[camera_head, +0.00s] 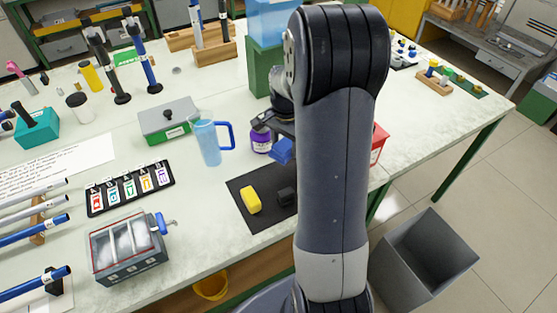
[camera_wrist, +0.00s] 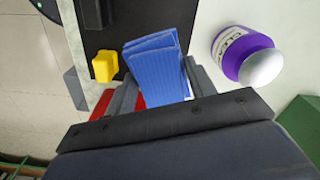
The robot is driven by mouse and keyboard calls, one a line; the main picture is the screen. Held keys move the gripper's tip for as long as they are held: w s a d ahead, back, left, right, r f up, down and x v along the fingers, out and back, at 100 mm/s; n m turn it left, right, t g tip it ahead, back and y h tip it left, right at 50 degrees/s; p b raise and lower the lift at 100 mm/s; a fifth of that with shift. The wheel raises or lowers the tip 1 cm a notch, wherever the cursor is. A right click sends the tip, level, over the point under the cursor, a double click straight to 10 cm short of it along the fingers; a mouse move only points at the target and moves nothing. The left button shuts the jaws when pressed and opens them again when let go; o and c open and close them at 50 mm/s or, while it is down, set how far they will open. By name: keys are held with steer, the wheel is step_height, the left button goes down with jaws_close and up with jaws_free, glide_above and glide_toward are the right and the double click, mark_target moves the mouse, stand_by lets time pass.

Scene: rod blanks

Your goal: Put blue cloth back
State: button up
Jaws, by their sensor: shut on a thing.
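The blue cloth (camera_head: 281,150) is a folded blue block in my gripper (camera_head: 279,133). In the wrist view the ribbed blue cloth (camera_wrist: 160,68) sticks out between the two grey fingers of my gripper (camera_wrist: 162,84), which are shut on it. A dark mat (camera_head: 265,181) lies below and in front of the cloth at the table edge, with a yellow block (camera_head: 250,200) and a black block (camera_head: 286,195) on it. The wrist view also shows the mat (camera_wrist: 116,40) and the yellow block (camera_wrist: 105,66). My arm hides the mat's right side in the head view.
A purple jar (camera_head: 260,143) stands close beside my gripper; it also shows in the wrist view (camera_wrist: 240,55). A light blue mug (camera_head: 207,143) stands left of it. A red box (camera_head: 379,144) is partly behind my arm. A grey bin (camera_head: 425,262) stands on the floor.

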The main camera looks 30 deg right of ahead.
mark_target(285, 145)
step_height(285, 145, down, 9)
steer(key=shift+p, duration=0.35)
steer(key=shift+f, duration=0.15)
steer(key=o, duration=0.9)
steer(key=shift+o, duration=0.2)
step_height(285, 145, up, 12)
steer(key=shift+r+b, duration=0.2)
steer(key=shift+b, duration=0.1)
